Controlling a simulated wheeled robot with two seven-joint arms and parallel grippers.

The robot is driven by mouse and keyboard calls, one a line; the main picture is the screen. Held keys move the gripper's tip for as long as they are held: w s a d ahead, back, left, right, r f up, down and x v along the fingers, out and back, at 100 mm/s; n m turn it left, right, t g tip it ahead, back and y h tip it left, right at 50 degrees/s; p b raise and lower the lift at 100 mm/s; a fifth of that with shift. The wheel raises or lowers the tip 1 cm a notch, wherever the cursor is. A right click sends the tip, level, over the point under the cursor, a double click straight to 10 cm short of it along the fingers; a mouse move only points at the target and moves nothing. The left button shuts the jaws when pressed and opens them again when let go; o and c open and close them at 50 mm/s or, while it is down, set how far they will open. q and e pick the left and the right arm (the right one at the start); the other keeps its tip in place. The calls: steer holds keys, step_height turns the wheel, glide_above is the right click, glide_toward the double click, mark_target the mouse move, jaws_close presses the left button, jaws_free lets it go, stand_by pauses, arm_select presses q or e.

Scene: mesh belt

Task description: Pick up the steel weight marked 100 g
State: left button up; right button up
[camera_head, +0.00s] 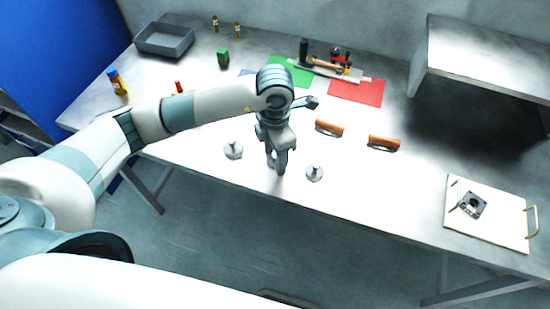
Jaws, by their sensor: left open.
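Small steel weights stand near the front edge of the metal table. One weight (233,151) is left of my left gripper (277,166), and another weight (314,173) is to its right. A further small shiny piece (270,160) shows partly behind the fingers; it looks like another weight, mostly hidden. The markings are too small to read, so I cannot tell which is the 100 g one. My left gripper points down, open, low over the table between the two clear weights. I cannot tell whether it touches anything. My right gripper is not in view.
Behind are a green mat (285,68), a red mat (362,92) and tools. A grey bin (165,41) stands back left, a white tray (500,222) front right. Table between weights and tray is clear.

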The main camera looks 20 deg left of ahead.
mark_target(275, 155)
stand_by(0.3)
arm_select(q)
steer(key=c, duration=1)
steer(key=shift+c, duration=0.9)
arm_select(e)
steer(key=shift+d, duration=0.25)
arm_select(q)
steer(key=shift+r, duration=0.2)
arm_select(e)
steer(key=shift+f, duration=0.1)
